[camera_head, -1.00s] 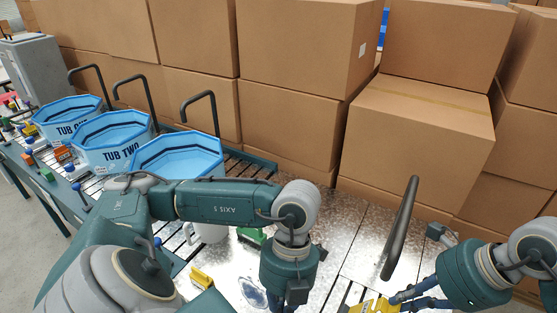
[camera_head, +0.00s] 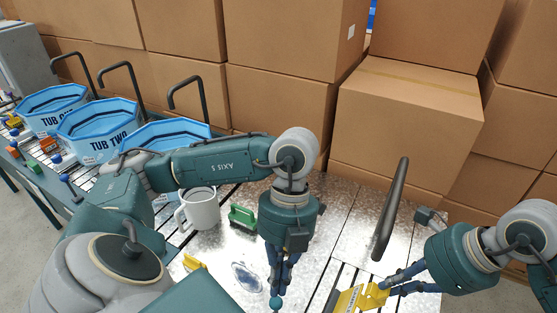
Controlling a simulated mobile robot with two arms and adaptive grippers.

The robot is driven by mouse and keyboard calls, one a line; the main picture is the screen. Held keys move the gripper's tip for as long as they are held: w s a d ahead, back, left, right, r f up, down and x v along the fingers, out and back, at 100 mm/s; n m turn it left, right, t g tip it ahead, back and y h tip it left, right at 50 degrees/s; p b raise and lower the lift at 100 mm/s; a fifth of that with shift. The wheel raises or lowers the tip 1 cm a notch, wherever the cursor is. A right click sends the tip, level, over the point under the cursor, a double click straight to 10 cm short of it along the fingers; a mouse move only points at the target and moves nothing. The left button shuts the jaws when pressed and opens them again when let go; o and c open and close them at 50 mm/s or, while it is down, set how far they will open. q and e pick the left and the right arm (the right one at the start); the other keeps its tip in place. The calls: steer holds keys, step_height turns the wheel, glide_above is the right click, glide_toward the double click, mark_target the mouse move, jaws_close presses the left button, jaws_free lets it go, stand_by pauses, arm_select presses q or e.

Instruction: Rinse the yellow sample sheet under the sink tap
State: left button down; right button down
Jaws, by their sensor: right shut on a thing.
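The yellow sample sheet (camera_head: 352,299) has dark marks and sits at the bottom right of the head view, its lower part cut off. My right gripper (camera_head: 385,288) is shut on its upper right end. A dark curved bar (camera_head: 392,208), which looks like the sink tap, rises behind the sheet. The sheet appears near dark slots in the metal top (camera_head: 333,300). My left gripper (camera_head: 276,288) points down left of the sheet, its fingers close together just above or at a blue knob (camera_head: 275,302). Whether it grips the knob is unclear.
A white mug (camera_head: 201,210), a green block (camera_head: 242,217) and another yellow piece (camera_head: 193,262) stand on the worktop to the left. Blue tubs (camera_head: 98,131) with dark taps line the far left. Stacked cardboard boxes (camera_head: 405,115) close off the back.

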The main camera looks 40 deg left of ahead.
steer(key=s+d+b, duration=0.1)
steer(key=s+d, duration=0.1)
steer(key=s, duration=0.4)
steer(key=shift+s, duration=0.2)
stand_by(1.4)
steer(key=s+d+r, duration=0.1)
steer(key=s+r, duration=0.3)
steer(key=s, duration=0.1)
steer(key=shift+d+p, duration=0.15)
steer(key=shift+p, duration=0.15)
stand_by(1.2)
